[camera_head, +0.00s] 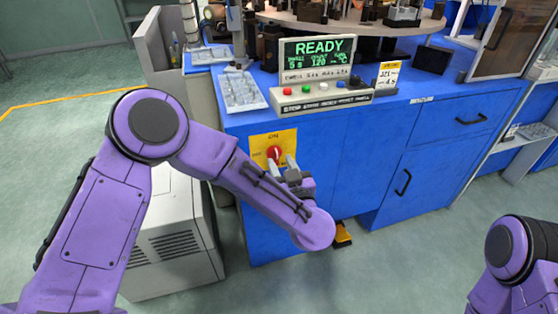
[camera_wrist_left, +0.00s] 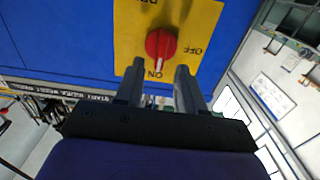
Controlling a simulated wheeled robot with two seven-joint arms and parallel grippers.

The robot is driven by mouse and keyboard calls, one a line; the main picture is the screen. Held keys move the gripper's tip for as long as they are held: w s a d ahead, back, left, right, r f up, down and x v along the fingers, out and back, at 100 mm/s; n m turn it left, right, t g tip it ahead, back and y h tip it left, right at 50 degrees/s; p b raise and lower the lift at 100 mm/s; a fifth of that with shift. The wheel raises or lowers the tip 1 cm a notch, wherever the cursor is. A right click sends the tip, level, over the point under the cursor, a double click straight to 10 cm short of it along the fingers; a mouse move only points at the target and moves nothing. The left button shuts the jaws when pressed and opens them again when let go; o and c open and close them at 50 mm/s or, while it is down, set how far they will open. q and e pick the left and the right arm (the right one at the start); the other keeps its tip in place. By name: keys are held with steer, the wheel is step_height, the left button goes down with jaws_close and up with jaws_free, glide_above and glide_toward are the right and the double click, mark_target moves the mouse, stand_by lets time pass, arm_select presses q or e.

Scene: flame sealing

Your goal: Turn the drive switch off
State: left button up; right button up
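The drive switch is a red rotary knob (camera_head: 274,153) on a yellow plate (camera_head: 261,140) on the front of the blue cabinet. In the left wrist view the knob (camera_wrist_left: 161,44) appears upside down, with its white mark toward ON and the OFF label to the right. My left gripper (camera_head: 281,163) is just in front of the knob. Its two fingers (camera_wrist_left: 159,68) are apart with nothing between them, their tips close to the knob's near edge on either side. I cannot tell if they touch it. My right gripper is out of view.
The blue cabinet (camera_head: 430,160) carries a control box with a green READY display (camera_head: 319,49) and a row of buttons. A grey tray (camera_head: 240,91) lies left of it. A pale vented box (camera_head: 177,250) stands on the floor below my left arm. A yellow-black pedal (camera_head: 342,235) sits under the cabinet.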

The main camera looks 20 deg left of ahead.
mark_target(276, 156)
arm_select(q)
steer(key=shift+x, duration=1.25)
jaws_close()
